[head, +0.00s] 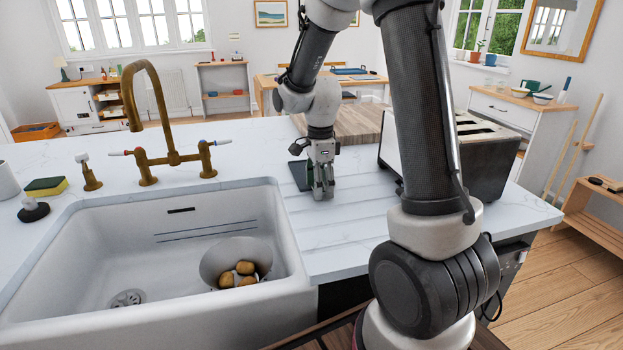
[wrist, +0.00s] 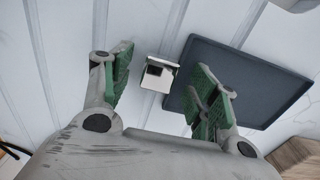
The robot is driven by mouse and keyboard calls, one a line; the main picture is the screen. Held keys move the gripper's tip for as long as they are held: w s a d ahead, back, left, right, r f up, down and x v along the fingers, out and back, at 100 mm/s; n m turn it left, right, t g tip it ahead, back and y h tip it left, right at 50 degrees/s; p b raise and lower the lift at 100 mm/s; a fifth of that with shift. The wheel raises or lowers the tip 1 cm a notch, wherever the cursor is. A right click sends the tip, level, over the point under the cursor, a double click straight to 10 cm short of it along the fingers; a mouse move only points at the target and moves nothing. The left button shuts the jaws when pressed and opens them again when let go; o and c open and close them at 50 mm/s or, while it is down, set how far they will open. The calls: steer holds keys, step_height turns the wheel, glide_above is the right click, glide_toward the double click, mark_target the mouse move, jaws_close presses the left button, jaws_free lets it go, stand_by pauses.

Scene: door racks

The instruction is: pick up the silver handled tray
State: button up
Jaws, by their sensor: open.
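My gripper (head: 321,190) points down over the white marble counter, right of the sink. In the wrist view my gripper (wrist: 160,82) is open, its green-padded fingers apart. A small whitish, silver-looking piece with a dark square in its top (wrist: 158,74) shows in the gap between the fingers; I cannot tell whether it is the handled tray or part of it. A flat dark blue-grey rectangular tray (wrist: 240,80) lies beside it, partly hidden by the right finger. In the head view the dark tray (head: 298,174) shows behind and left of my gripper.
A white sink (head: 95,255) with a metal bowl (head: 215,262) of potatoes lies left. A brass faucet (head: 150,110) stands behind it. A silver and black toaster-like appliance (head: 480,150) stands right, and a wooden board (head: 355,122) lies behind. Grooved counter surrounds my gripper.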

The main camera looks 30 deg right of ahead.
steer(key=shift+c, duration=0.4)
steer(key=c, duration=1.2)
